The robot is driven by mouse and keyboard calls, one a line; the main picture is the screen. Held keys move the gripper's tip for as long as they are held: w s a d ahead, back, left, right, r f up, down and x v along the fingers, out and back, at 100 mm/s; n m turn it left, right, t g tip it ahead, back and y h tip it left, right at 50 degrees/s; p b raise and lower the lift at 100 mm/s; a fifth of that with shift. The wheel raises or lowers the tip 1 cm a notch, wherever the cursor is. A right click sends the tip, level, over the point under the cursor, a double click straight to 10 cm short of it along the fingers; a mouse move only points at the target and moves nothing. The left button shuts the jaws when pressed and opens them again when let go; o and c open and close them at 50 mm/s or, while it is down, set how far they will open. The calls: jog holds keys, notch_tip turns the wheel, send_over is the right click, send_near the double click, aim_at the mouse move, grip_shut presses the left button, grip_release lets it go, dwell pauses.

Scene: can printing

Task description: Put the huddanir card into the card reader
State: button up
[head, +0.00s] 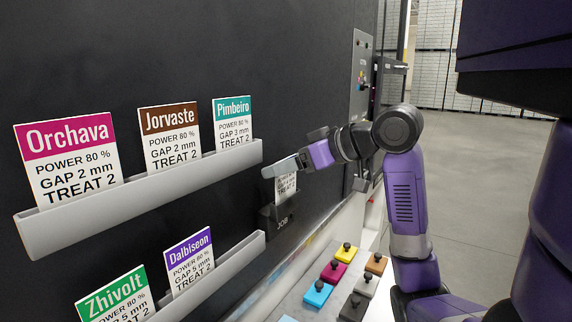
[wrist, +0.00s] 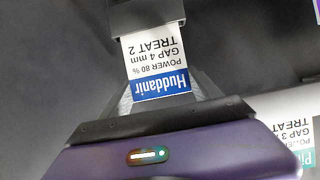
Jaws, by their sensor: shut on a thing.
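The huddanir card (wrist: 155,58) is white with a blue name band. It shows upside down in the wrist view, with the band end between my gripper's fingers (wrist: 162,92). My gripper (head: 284,167) is shut on the card's top in the head view. The card (head: 286,186) hangs upright below the fingers, over the dark card reader marked JOB (head: 279,221). The card's lower end meets the reader (wrist: 148,14) in the wrist view and looks to be at or in its slot; how deep it sits I cannot tell.
An upper grey rack (head: 135,203) holds the Orchava, Jorvaste and Pimbeiro cards. A lower rack (head: 225,272) holds the Zhivolt and Dalbiseon cards. Several coloured blocks with black knobs, such as a cyan one (head: 317,294), stand on the ledge at lower right.

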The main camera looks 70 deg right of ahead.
jog(key=shift+f+b, duration=0.4)
jog(key=shift+f, duration=0.25)
jog(key=o, duration=1.4)
jog(key=shift+r, duration=0.1)
jog(key=shift+o, duration=0.2)
jog(key=v, duration=0.7)
jog(key=shift+s+b, duration=0.4)
jog(key=shift+b, duration=0.05)
jog(key=shift+a+r, duration=0.1)
